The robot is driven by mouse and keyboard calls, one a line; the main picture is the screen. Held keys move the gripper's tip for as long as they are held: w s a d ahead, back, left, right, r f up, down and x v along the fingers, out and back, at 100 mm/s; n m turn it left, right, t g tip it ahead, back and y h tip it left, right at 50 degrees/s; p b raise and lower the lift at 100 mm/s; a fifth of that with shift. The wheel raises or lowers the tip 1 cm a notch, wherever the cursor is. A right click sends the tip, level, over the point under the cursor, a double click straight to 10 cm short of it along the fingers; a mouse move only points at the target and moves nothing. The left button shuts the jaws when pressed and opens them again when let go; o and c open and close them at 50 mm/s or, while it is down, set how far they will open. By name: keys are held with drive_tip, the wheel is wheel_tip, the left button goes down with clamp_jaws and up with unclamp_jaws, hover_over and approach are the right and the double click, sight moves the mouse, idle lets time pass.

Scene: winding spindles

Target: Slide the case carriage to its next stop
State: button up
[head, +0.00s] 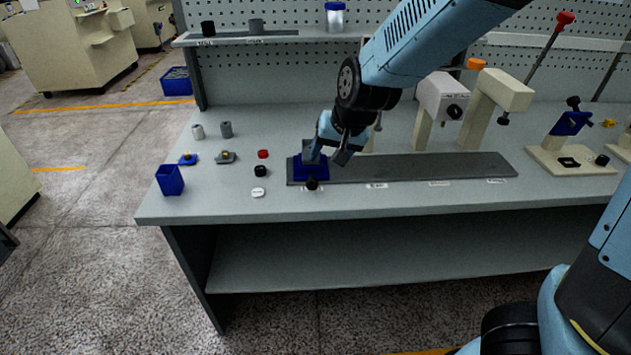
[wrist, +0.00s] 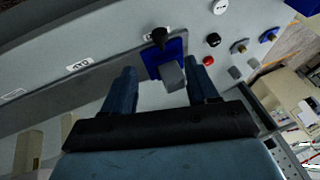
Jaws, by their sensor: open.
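The case carriage (head: 311,170) is a blue block with a black knob at its front, at the left end of a long grey rail (head: 430,166) on the bench. In the wrist view the blue carriage (wrist: 150,57) carries a grey case (wrist: 171,76). My gripper (head: 331,155) is at the carriage, over its right side in the head view, and partly hides it. In the wrist view my gripper (wrist: 162,78) is open, with one finger on each side of the grey case. I cannot tell whether either finger touches it.
White labels mark stops along the rail's front edge, such as one label (head: 377,185). Beige stations (head: 443,98) stand behind the rail. Small parts and a blue bin (head: 170,180) are at the left. The rail right of the carriage looks clear.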

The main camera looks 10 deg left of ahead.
sight(315, 182)
drive_tip(key=shift+x, duration=6.65)
drive_tip(key=shift+c, duration=0.4)
clamp_jaws()
drive_tip(key=shift+d, duration=0.1)
